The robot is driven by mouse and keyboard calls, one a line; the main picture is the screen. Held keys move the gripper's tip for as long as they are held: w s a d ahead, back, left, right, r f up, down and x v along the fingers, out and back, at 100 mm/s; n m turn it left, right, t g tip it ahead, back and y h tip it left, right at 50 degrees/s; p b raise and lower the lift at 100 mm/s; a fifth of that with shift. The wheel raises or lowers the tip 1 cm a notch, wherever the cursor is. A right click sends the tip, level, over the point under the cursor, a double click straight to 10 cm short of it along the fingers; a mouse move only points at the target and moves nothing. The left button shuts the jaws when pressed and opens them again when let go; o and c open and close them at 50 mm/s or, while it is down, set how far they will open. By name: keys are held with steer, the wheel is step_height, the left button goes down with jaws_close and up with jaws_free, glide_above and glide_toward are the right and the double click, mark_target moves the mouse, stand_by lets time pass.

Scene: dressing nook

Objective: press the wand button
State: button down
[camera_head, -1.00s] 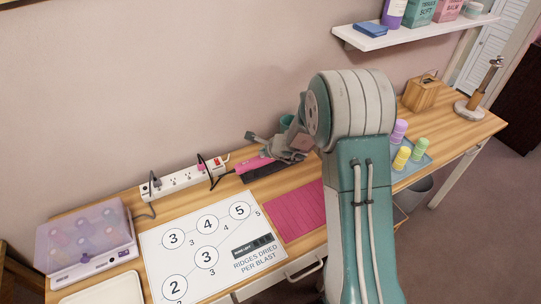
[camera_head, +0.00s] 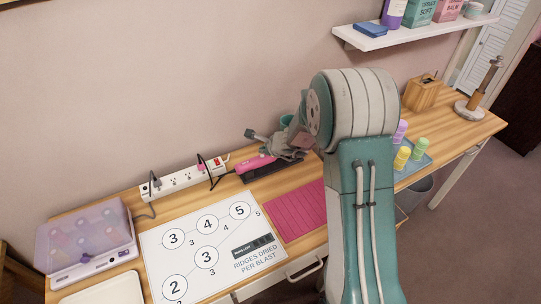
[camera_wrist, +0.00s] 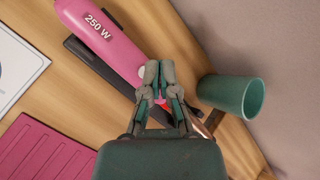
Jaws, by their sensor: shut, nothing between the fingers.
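The pink wand (camera_head: 254,163) lies on a dark rest (camera_head: 278,172) on the wooden table. In the wrist view the wand (camera_wrist: 98,27), marked 250 W, runs from upper left towards my fingertips. A small pale round spot (camera_wrist: 141,71), perhaps its button, shows just left of the fingertips. My gripper (camera_wrist: 160,68) is shut and empty, its tips at or just above the wand; I cannot tell whether they touch. The fingers hide the wand's lower part. In the head view my gripper (camera_head: 287,152) is over the wand's right end.
A teal cup (camera_wrist: 232,95) stands close right of my fingers. A pink ribbed mat (camera_head: 297,210) lies in front of the wand. A white power strip (camera_head: 185,178) is behind it at left. A number sheet (camera_head: 190,252) and a purple-lidded box (camera_head: 85,240) are further left.

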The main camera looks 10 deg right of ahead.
mark_target(263, 157)
steer(key=shift+r, duration=3)
steer(key=shift+r, duration=0.2)
steer(key=s+a+r+n+g, duration=0.2)
steer(key=s+a+r+n, duration=0.2)
steer(key=s+r+n, duration=0.95)
steer(key=s+d+r+n+h, duration=0.1)
steer(key=s+d+n+h, duration=0.1)
steer(key=s, duration=0.9)
steer(key=s+d+r+n+h, duration=0.1)
steer(key=s+d+n, duration=0.3)
steer(key=s, duration=0.7)
steer(key=shift+s+d+n+g+h, duration=0.3)
steer(key=shift+n+h, duration=0.3)
steer(key=shift+n, duration=0.45)
